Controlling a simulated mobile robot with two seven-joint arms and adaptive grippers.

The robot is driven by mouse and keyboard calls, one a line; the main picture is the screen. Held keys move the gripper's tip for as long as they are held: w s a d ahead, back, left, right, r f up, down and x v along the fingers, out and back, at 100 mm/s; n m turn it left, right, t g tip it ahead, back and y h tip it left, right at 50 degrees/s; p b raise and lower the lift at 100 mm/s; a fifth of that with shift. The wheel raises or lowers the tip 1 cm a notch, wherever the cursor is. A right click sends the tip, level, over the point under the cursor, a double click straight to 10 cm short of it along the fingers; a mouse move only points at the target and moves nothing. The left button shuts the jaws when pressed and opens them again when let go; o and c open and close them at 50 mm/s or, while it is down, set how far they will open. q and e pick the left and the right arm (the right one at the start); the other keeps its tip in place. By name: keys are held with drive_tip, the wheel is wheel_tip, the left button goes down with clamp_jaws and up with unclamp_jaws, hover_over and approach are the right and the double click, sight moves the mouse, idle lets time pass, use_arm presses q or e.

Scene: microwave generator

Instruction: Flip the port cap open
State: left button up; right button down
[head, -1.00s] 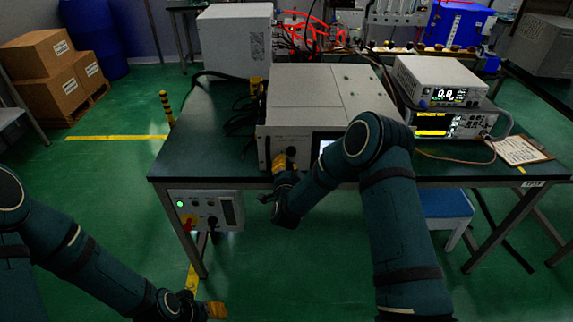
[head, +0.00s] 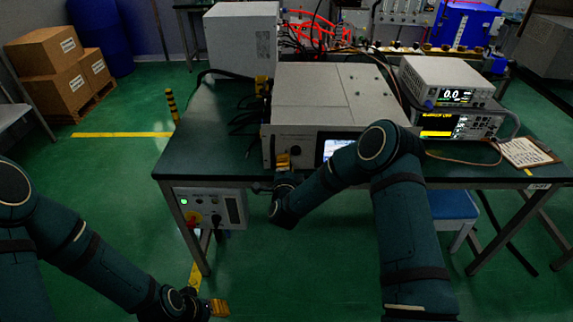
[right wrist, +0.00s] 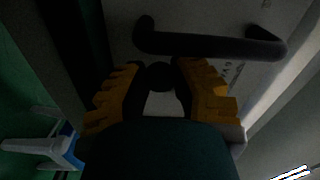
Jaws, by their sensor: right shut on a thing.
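The grey generator (head: 330,92) stands on the bench with its front panel facing me. My right gripper (head: 283,160) is at the left part of that panel. In the right wrist view, the yellow fingers of my right gripper (right wrist: 160,95) lie either side of a small dark round piece, which looks like the port cap (right wrist: 160,76), and are shut on it. In the head view the gripper hides the cap. I cannot tell the cap's tilt. My left gripper (head: 219,307) is low over the floor at the bottom; its jaws are too small to read.
A black bar handle (right wrist: 210,45) sits close to the right fingers. A lit screen (head: 336,150) is on the panel, partly behind my right arm. Instruments (head: 445,85) and a clipboard (head: 525,152) are on the right of the bench. A control box (head: 212,208) hangs below its edge.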

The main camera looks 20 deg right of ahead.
drive_tip(key=shift+r, duration=0.1)
drive_tip(key=c, duration=0.7)
unclamp_jaws()
drive_tip(key=shift+c, duration=0.2)
